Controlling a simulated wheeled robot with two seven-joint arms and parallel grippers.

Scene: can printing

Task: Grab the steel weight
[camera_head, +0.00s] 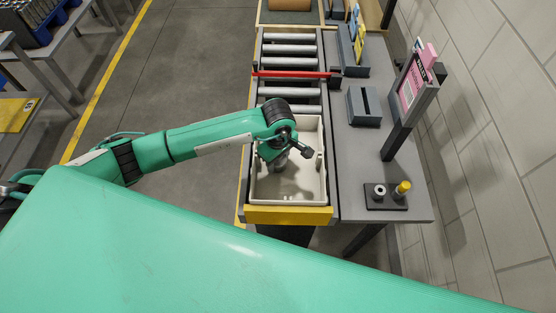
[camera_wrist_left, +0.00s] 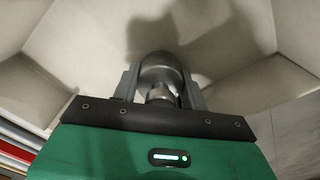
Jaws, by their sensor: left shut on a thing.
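The steel weight (camera_wrist_left: 161,68) is a grey metal cylinder with a narrower neck, seen in the left wrist view between my two fingers. My left gripper (camera_wrist_left: 161,84) is shut on it, one finger at each side. In the head view my left gripper (camera_head: 279,165) reaches down into a pale open crate (camera_head: 288,202). The weight is mostly hidden there by my wrist. The crate's pale floor and walls surround the weight in the wrist view; I cannot tell whether the weight touches the floor. My right gripper is not in view.
The crate sits at the near end of a roller conveyor (camera_head: 290,50), behind a yellow end bar (camera_head: 288,215). A red bar (camera_head: 292,73) crosses the rollers. The grey side table (camera_head: 355,160) carries a sign post (camera_head: 396,142), a grey holder (camera_head: 364,106) and a black stand (camera_head: 386,203).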

